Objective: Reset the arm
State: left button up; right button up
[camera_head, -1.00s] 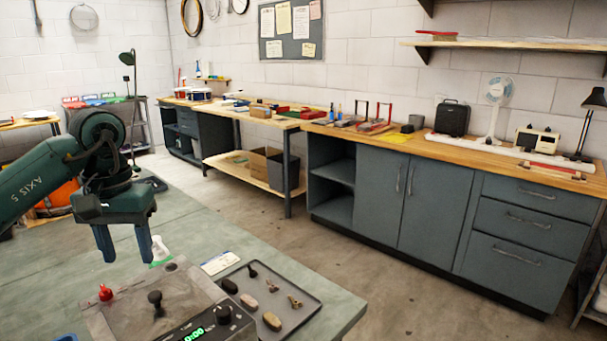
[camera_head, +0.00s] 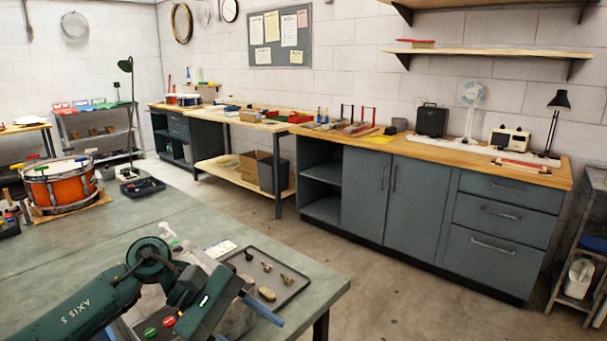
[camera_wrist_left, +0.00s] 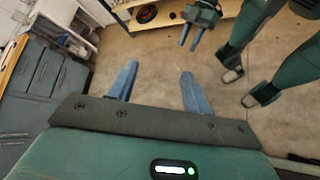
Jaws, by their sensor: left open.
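My left gripper (camera_head: 256,306) hangs low at the front of the green bench, its arm coming in from the bottom left. The right arm is not in the head view.
The green bench (camera_head: 190,218) carries a grey tray (camera_head: 292,292) of small parts beside my left gripper. My arm partly covers a box with a red and a green button (camera_head: 150,332). An orange drum (camera_head: 62,187) stands farther back at left. The floor (camera_head: 400,300) is clear at right.

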pick_arm(q)
jog(key=s+d+r+n+t+h, duration=0.1)
jog(key=d+n+t+h, duration=0.15)
jog(key=n+h, duration=0.35)
jog(key=s+d+r+n+t+h, duration=0.1)
jog(key=d+n+h, duration=0.25)
jog(key=n, duration=0.45)
jog(key=a+f+m+t+y, duration=0.3)
jog(key=f+m+t+y, duration=0.15)
jog(key=m, duration=0.75)
jog(key=a+f+m+t+y+p, duration=0.1)
jog(key=a+f+m+t+y, duration=0.35)
jog(key=m, duration=0.75)
jog(key=a+f+m+t+y, duration=0.1)
jog(key=f+m+t+y, duration=0.45)
jog(key=m, duration=0.55)
jog(key=s+a+f+n+g+y, duration=0.1)
jog(key=s+a+f+n+g, duration=0.1)
jog(key=s+f+n, duration=0.3)
jog(key=s+a+f+n+g+y, duration=0.1)
jog(key=s+a+f+n+g, duration=0.1)
jog(key=s+f+n, duration=0.3)
notch_tip(320, 180, down, 2)
jog(key=shift+s+a+f+n+g+y, duration=0.3)
jog(key=shift+s+n+y, duration=0.1)
jog(key=shift+s, duration=0.35)
jog(key=shift+c, duration=0.3)
